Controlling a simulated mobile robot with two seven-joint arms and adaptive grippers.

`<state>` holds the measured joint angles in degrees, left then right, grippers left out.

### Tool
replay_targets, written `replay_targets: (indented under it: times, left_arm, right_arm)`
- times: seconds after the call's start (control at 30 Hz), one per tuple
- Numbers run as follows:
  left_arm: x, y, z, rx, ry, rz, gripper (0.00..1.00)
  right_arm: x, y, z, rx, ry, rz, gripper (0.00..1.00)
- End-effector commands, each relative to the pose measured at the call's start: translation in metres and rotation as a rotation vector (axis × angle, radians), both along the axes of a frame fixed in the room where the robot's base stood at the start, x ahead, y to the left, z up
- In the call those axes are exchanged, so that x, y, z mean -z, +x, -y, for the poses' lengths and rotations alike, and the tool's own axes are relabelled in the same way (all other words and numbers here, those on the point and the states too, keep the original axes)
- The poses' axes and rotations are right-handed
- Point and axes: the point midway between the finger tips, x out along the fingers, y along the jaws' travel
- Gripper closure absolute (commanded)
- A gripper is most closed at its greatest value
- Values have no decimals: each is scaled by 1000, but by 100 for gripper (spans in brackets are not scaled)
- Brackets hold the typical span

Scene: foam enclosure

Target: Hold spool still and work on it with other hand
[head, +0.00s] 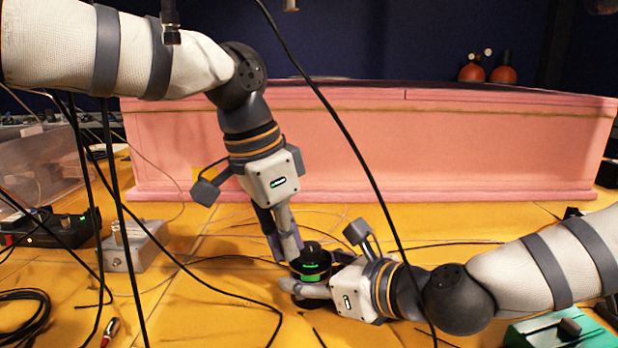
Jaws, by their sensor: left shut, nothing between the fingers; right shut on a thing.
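The spool (313,262) is black with a green band and stands upright on the yellow work surface near the middle of the head view. My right gripper (304,288) comes in from the right and is shut on the spool low down, hiding part of its base. My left gripper (290,252) reaches down from above on the spool's left side. Its fingers are shut and empty, right beside the spool's upper part; I cannot tell whether they touch it.
A pink foam wall (400,150) runs along the back. A grey metal box (132,246) and a black device (65,228) stand at the left. A green object (560,330) lies at the lower right. Loose black cables cross the yellow surface and hang in front.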

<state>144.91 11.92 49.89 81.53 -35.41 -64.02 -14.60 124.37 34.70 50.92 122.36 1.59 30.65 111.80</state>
Motion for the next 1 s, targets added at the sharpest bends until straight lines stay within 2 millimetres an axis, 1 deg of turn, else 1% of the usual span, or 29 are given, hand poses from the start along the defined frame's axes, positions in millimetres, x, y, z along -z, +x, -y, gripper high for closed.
replay_targets:
  times: [0.03, 0.3, 0.67, 0.87, 0.93, 1.0]
  left_arm:
    - [7, 0, 2, 3, 1, -10, 100]
    - [8, 4, 0, 3, 0, -10, 100]
    - [8, 4, 0, 4, -2, -12, 100]
    - [7, 1, -6, 4, -3, -13, 100]
    - [4, 0, -8, 4, -2, -12, 100]
    - [-6, 1, -8, 3, -1, -8, 100]
  right_arm:
    - [0, -3, -4, -17, 0, 3, 88]
    - [0, -4, -6, -23, 0, 5, 88]
    - [0, -5, -7, -25, 0, 3, 88]
    - [0, -4, -6, -23, 1, 2, 88]
    - [0, -4, -6, -21, 1, 1, 88]
    - [0, -3, -5, -17, 1, 2, 88]
